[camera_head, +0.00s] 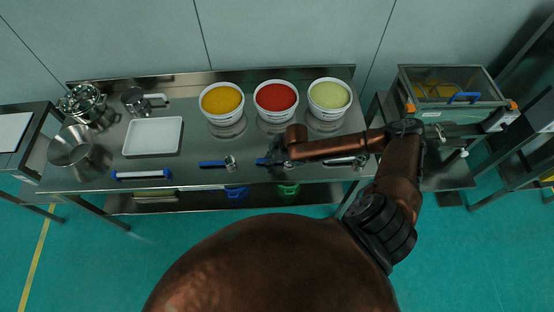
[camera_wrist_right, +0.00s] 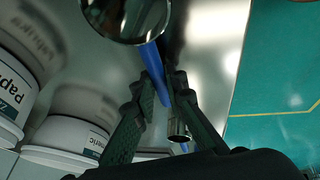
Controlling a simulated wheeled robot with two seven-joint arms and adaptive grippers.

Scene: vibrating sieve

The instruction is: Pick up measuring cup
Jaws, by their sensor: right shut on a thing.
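A metal measuring cup with a blue handle is at my right gripper (camera_head: 275,156). Its blue handle (camera_head: 262,162) shows just left of the gripper in the head view, with its cup part hidden by the arm. In the right wrist view, the fingers (camera_wrist_right: 162,98) are shut on the blue handle (camera_wrist_right: 153,68), and a round metal cup (camera_wrist_right: 125,14) shows at the top. A second, small metal cup (camera_head: 231,162) with a blue handle lies just left on the table; it also shows in the wrist view (camera_wrist_right: 178,128). My left gripper is not in view.
Tubs of yellow (camera_head: 222,100), red (camera_head: 276,97) and green (camera_head: 329,95) contents stand behind on the steel table (camera_head: 192,183). A white tray (camera_head: 153,136), metal bowl (camera_head: 72,147) and pot (camera_head: 82,100) are left. A sieve machine (camera_head: 450,92) stands right.

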